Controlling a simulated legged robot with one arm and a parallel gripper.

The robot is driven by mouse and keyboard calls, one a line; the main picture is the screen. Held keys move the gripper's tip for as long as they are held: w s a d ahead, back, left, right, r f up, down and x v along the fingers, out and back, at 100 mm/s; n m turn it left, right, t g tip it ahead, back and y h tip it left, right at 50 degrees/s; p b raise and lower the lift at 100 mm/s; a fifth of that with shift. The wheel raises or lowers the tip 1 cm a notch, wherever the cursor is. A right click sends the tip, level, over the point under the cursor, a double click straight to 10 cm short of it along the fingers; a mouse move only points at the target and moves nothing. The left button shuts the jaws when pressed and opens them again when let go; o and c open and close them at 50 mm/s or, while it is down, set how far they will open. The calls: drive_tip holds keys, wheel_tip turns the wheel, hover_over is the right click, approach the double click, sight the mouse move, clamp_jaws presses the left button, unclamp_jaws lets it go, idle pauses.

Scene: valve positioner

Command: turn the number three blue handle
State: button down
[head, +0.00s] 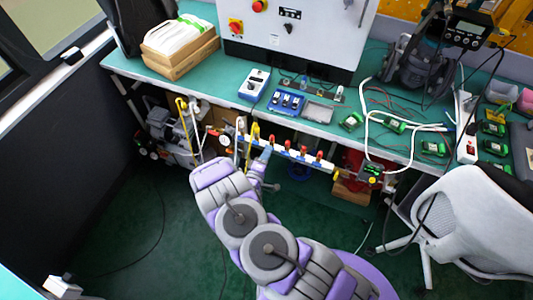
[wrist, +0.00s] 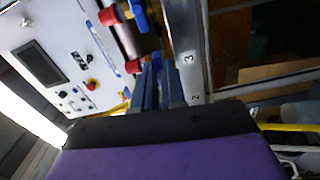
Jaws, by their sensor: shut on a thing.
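A pipe manifold (head: 312,162) with several red-capped valves runs along the front edge of the bench in the head view. My gripper (head: 264,158) is at its left part. In the wrist view, my gripper (wrist: 161,88) is shut on a blue handle beside the metal rail (wrist: 187,40), which is marked 3 and 2. The fingers are close to the mark 3. They hide most of the held handle, so its angle cannot be told. Another blue handle (wrist: 141,14) and a red cap (wrist: 109,16) show beyond the fingers.
The green bench (head: 215,72) carries a white control cabinet (head: 290,38), small blue devices (head: 287,102) and several green modules with cables. Yellow hoses (head: 184,108) hang left of the manifold. A white chair (head: 472,215) stands at right. The green floor at left is mostly clear.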

drive_tip(key=shift+d+f+n, duration=0.1)
drive_tip(key=shift+f+n, duration=0.1)
drive_tip(key=shift+n, duration=0.5)
drive_tip(key=shift+s, duration=0.1)
drive_tip(key=c, duration=1.2)
unclamp_jaws()
drive_tip(key=shift+r, duration=0.1)
drive_tip(key=p+v, duration=0.2)
drive_tip(key=v, duration=1.5)
drive_tip(key=shift+a, duration=0.25)
